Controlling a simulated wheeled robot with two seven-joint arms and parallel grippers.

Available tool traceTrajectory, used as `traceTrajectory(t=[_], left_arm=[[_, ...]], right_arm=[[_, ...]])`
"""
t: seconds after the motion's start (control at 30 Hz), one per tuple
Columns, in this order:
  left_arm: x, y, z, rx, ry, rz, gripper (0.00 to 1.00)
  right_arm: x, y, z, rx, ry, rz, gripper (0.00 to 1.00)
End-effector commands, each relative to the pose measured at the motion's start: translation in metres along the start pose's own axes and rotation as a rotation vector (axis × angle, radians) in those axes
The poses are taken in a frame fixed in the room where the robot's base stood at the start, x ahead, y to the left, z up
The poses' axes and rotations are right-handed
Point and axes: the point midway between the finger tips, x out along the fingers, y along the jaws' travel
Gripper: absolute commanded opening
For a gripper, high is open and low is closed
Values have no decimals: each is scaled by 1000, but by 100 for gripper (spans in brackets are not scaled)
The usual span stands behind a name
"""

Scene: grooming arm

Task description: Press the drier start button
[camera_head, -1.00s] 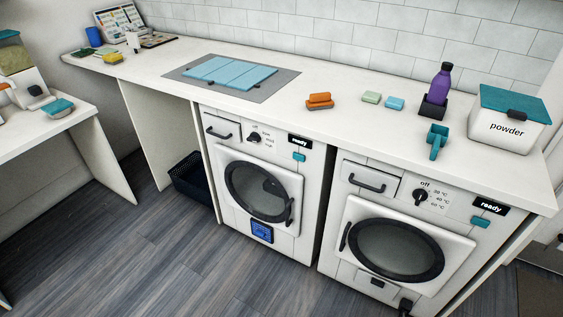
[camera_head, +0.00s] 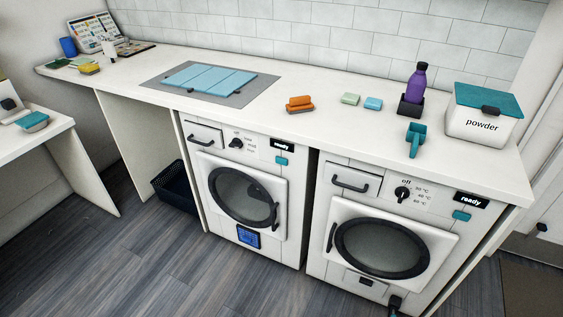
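Two white front-loading machines stand under the counter. The left machine (camera_head: 205,139), which looks like the drier, has a round dark door (camera_head: 240,197) that appears shut, a black dial (camera_head: 236,144) and a display (camera_head: 282,145) reading "ready". Its teal button (camera_head: 281,161) sits just below that display. The right machine (camera_head: 342,207) has temperature marks beside its dial (camera_head: 402,193), a "ready" display (camera_head: 471,200) and its own teal button (camera_head: 461,216).
On the counter (camera_head: 330,127) are a blue folded panel (camera_head: 210,79), orange blocks (camera_head: 299,103), a purple bottle (camera_head: 417,82), a teal scoop (camera_head: 415,138) and a powder box (camera_head: 478,124). A dark basket (camera_head: 174,187) stands left of the machines. The floor in front is clear.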

Motion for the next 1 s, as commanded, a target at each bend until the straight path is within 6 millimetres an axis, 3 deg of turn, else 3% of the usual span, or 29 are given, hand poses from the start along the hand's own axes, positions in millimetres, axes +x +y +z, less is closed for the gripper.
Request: traceTrajectory(t=[0.03, 0.37, 1.0], left_arm=[[0, -1, 0, 0, 0, -1, 0], [0, -2, 0, 0, 0, -3, 0], [0, -3, 0, -1, -1, -3, 0]], right_arm=[[0, 0, 0, 0, 0, 0, 44], [0, -2, 0, 2, 0, -3, 0], [0, -4, 0, 3, -1, -5, 0]])
